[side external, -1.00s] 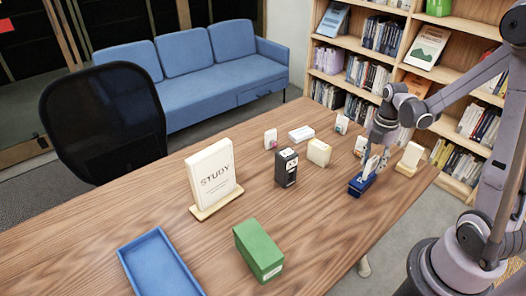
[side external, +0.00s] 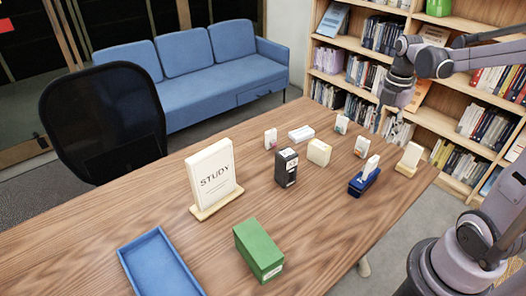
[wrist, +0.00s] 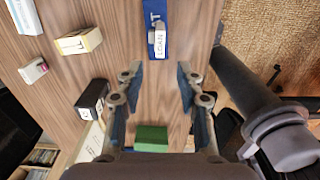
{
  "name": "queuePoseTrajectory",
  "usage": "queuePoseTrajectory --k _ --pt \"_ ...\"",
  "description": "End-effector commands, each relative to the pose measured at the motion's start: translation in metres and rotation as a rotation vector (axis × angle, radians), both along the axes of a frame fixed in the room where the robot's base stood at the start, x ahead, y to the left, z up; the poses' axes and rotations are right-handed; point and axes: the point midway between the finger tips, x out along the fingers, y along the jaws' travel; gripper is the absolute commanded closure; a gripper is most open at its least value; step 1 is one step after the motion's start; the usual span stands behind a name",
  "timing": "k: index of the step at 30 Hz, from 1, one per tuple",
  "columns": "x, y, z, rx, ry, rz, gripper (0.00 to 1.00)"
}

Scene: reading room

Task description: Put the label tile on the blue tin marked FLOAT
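The blue tin (side external: 363,184) stands near the right edge of the wooden table. The white label tile (side external: 371,167) is on top of it, looking tilted in the side view. In the wrist view the tile (wrist: 159,43) reads LOAN and lies over the blue tin (wrist: 153,14), where a letter T shows; the rest of the marking is hidden or out of frame. My gripper (wrist: 158,76) is open and empty, its fingers wide apart. In the side view my gripper (side external: 384,117) hangs above and behind the tin, clear of the tile.
A black box (side external: 286,168), a cream block (side external: 319,152) and several small cards stand near the tin. A green box (side external: 259,249), a STUDY sign (side external: 212,178) and a blue tray (side external: 160,262) are further left. A bookshelf (side external: 447,120) stands behind.

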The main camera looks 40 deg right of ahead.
Motion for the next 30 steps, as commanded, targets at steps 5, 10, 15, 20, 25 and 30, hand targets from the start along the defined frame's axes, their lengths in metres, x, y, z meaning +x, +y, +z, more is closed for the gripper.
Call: queuePoseTrajectory --k 5,10,15,20,25,30 --pt "0.001 0.008 0.007 -0.01 -0.017 -0.044 0.63" --pt "0.005 0.04 0.014 -0.035 -0.098 -0.249 0.63" --pt "0.007 0.079 0.021 -0.022 -0.22 -0.532 0.63" --pt "0.005 0.114 0.025 0.045 -0.332 -0.796 0.63" --pt "0.0 0.15 0.027 0.172 -0.428 -1.071 0.63" --pt "-0.006 0.179 0.026 0.33 -0.48 -1.313 0.63"
